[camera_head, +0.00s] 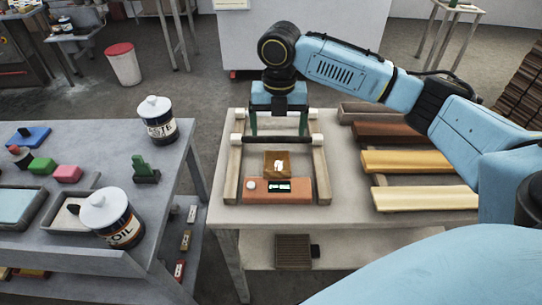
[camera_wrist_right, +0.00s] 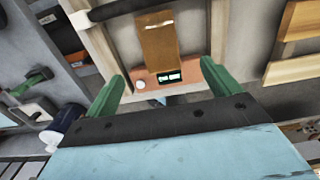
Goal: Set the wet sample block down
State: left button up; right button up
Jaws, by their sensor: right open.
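A brown sample block (camera_head: 268,157) with a pale mark lies at the orange scale (camera_head: 310,190), which has a white button and a lit display. Whether the block is wet I cannot tell. My right gripper (camera_head: 278,130) is above and behind the block in the head view, with its two green fingers spread apart and nothing between them. The fingers (camera_wrist_right: 162,72) also show apart in the wrist view. My left gripper is out of view.
A wooden frame with a dark roller (camera_head: 278,140) surrounds the block and scale on a pale table (camera_head: 350,220). Coloured boards (camera_head: 405,162) lie to the right. A grey table (camera_head: 165,208) at left holds an oil can (camera_head: 113,220), a waste can (camera_head: 158,120) and small blocks.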

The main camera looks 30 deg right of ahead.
send_over(277, 160)
jog(key=f, duration=0.5)
jog(key=shift+s+a+b, duration=0.1)
jog(key=shift+s+b, duration=0.2)
jog(key=shift+s, duration=0.1)
jog(key=shift+f, duration=0.4)
jog(key=shift+w+f, duration=0.1)
jog(key=shift+f, duration=0.65)
jog(key=f, duration=0.2)
jog(key=f+b, duration=0.1)
jog(key=shift+w+f, duration=0.2)
jog(key=shift+f, duration=0.35)
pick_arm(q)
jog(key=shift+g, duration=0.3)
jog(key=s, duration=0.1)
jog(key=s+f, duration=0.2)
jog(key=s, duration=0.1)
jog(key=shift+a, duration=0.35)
pick_arm(e)
jog(key=shift+r, duration=0.1)
jog(key=c, duration=1.2)
